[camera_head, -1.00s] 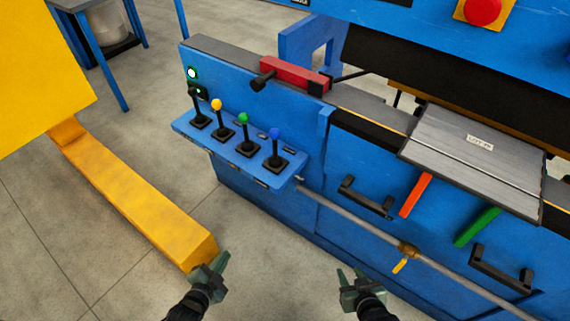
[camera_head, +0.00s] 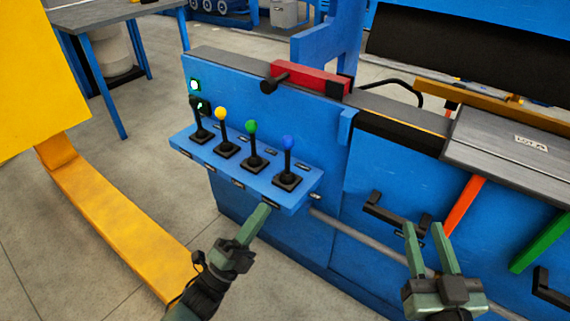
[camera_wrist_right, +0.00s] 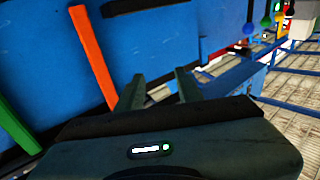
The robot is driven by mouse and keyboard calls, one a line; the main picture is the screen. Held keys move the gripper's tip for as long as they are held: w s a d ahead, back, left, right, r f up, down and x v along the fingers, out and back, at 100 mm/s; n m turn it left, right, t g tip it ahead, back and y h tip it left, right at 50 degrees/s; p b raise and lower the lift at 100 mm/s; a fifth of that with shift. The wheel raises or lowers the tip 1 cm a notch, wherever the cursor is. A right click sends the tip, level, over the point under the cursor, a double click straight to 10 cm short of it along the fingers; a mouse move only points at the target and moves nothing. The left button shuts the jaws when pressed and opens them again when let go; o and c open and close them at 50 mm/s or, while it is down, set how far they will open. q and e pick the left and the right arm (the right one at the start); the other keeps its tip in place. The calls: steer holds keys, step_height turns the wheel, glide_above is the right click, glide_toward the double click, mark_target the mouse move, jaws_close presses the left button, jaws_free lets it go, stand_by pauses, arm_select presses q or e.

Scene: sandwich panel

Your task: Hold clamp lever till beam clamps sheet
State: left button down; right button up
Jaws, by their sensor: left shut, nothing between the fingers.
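Four levers stand in a row on a blue shelf (camera_head: 188,150): a black-knobbed lever (camera_head: 197,120), a yellow-knobbed lever (camera_head: 223,130), a green-knobbed lever (camera_head: 252,140) and a blue-knobbed lever (camera_head: 288,158). Which one is the clamp lever cannot be read. A grey sheet (camera_head: 500,160) lies on the machine bed at right. A dark beam (camera_head: 460,45) stands behind it; a gap shows between them. My left gripper (camera_head: 266,209) is shut and empty, just below the shelf's front edge. My right gripper (camera_head: 423,228) is open and empty near a black handle; its fingers show in the right wrist view (camera_wrist_right: 158,92).
A grey rail (camera_head: 350,232) runs along the blue machine front. Orange (camera_head: 463,208) and green (camera_head: 540,242) bars and black handles (camera_head: 385,215) stick out there. A yellow post base (camera_head: 110,215) stands at left. A red block (camera_head: 308,78) sits on top.

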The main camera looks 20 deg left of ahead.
mark_target(287, 160)
arm_select(q)
steer(key=shift+w, duration=0.1)
